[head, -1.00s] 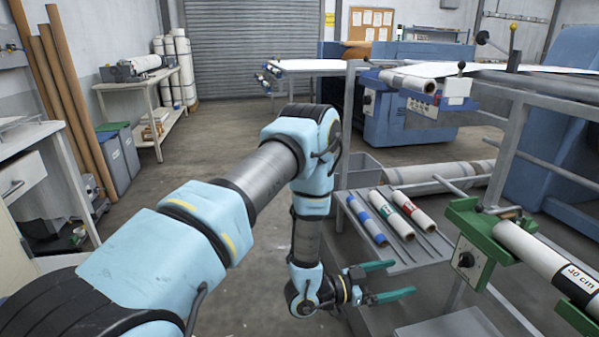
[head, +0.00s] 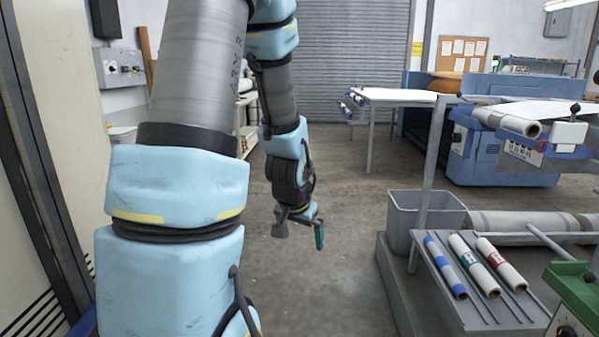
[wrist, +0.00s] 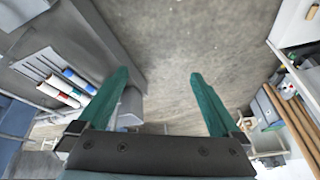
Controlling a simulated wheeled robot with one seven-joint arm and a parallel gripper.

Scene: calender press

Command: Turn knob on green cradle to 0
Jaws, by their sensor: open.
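The green cradle (head: 578,288) is at the lower right edge of the head view, cut off by the frame. Its knob (head: 567,331) shows only partly, on the pale dial face at the bottom edge, so I cannot read its setting. My gripper (head: 300,237) hangs in the middle of the head view over open floor, well to the left of the cradle and apart from it. In the wrist view my gripper (wrist: 158,74) has its two green fingers spread wide with nothing between them. I cannot make out the green cradle in the wrist view.
A low grey shelf (head: 448,317) carries several rolls with blue, green and red bands. A grey bin (head: 425,211) and a long wrapped roll (head: 510,224) are behind it. A blue machine (head: 500,155) stands farther back. The concrete floor (head: 345,235) in the middle is clear.

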